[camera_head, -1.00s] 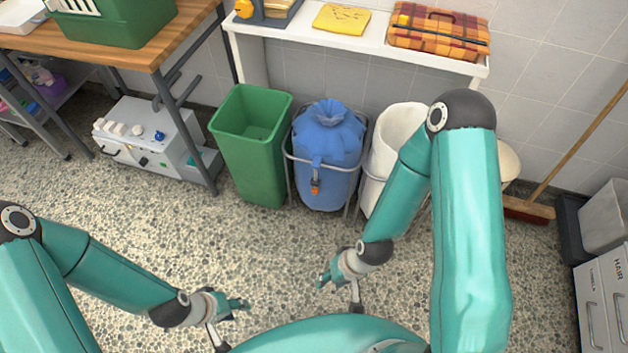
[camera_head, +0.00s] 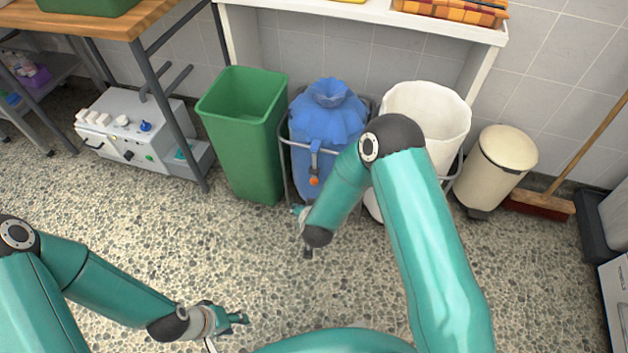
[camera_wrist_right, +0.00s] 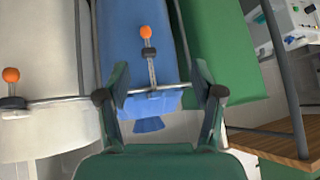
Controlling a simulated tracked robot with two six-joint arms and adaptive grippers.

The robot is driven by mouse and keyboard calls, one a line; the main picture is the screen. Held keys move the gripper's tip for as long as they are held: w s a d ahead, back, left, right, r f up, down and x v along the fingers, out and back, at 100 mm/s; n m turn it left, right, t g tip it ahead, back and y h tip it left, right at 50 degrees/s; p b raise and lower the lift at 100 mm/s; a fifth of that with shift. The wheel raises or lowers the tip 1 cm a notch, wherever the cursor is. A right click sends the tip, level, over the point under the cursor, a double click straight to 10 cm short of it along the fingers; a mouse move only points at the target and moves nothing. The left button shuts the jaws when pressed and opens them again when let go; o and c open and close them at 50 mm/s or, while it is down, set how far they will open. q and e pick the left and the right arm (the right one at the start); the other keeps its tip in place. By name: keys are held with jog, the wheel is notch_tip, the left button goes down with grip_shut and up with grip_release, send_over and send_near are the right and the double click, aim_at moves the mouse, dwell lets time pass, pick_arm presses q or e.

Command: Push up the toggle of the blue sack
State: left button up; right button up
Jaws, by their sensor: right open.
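The blue sack (camera_head: 322,120) hangs in a metal frame between a green bin and a white sack. Its toggle (camera_head: 314,179), an orange ball with a black piece, hangs on a strap at its front. In the right wrist view, the toggle (camera_wrist_right: 147,40) shows ahead of the fingers, apart from them. My right gripper (camera_wrist_right: 161,98) is open and empty, its fingers spread across the blue sack's rim area in that view. In the head view, my right forearm mostly hides it, low in front of the sack. My left gripper (camera_head: 240,318) is low over the floor, apart from everything; its jaws are unclear.
The green bin (camera_head: 240,140) stands left of the blue sack. The white sack (camera_head: 425,115) is on the right and has its own orange toggle (camera_wrist_right: 11,76). A metal frame bar (camera_wrist_right: 65,98) crosses the wrist view. A cream pedal bin (camera_head: 495,170) stands farther right. Floor in front is clear.

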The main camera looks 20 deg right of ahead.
jog(key=w+f+m+t+h+b, duration=0.25)
jog(key=w+f+h+b, duration=0.25)
jog(key=w+b, duration=0.4)
jog(key=h+b, duration=0.1)
jog(key=b, duration=0.6)
send_near(314, 170)
jog(key=x, duration=0.8)
jog(key=shift+w+d+f, duration=0.1)
jog(key=shift+w+f, duration=0.15)
jog(key=shift+f, duration=0.05)
jog(key=shift+x, duration=1)
jog(key=shift+r, duration=0.15)
jog(key=shift+c, duration=0.4)
grip_shut()
